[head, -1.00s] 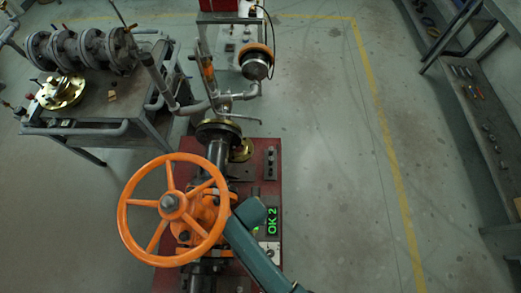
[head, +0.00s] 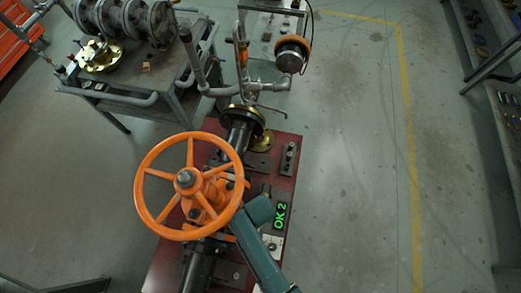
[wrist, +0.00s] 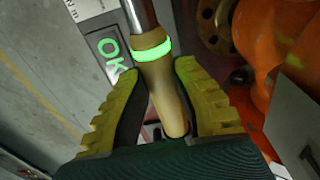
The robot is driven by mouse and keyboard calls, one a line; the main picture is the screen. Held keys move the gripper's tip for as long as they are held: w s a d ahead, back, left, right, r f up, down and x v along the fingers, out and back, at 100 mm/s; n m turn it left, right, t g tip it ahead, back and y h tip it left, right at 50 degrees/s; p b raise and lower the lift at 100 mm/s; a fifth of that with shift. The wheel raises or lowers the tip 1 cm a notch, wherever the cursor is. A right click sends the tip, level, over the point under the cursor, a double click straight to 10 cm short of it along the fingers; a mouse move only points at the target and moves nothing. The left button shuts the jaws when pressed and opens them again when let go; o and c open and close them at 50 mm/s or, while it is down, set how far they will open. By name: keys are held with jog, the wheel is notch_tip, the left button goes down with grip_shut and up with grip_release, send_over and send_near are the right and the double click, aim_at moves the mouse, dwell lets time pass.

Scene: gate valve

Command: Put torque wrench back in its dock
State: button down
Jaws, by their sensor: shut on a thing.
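In the wrist view my gripper (wrist: 158,72) has its yellow ribbed fingers on both sides of the tan handle of the torque wrench (wrist: 166,98). It is shut on this handle. A ring on the handle glows green, and a metal shaft runs from it out of the top of the view. In the head view my teal arm reaches to the right of the orange handwheel, and I cannot make out the gripper or the wrench there. I cannot identify the wrench's dock with certainty in either view.
The orange handwheel (head: 188,181) stands on the valve, left of my arm. A display (head: 280,216) on the red base reads "OK 2" in green. A grey pipe stand rises behind, near a cart (head: 140,92) at left.

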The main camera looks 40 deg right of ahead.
jog(key=shift+w+f+b, duration=0.2)
jog(key=shift+f+b, duration=1.4)
jog(key=shift+f, duration=0.8)
jog(key=c, duration=0.9)
grip_release()
jog(key=shift+c, duration=0.2)
jog(key=shift+s+f, duration=0.15)
jog(key=shift+s, duration=0.05)
jog(key=r, duration=1.2)
jog(key=shift+s+a+r, duration=0.1)
jog(key=shift+s, duration=0.1)
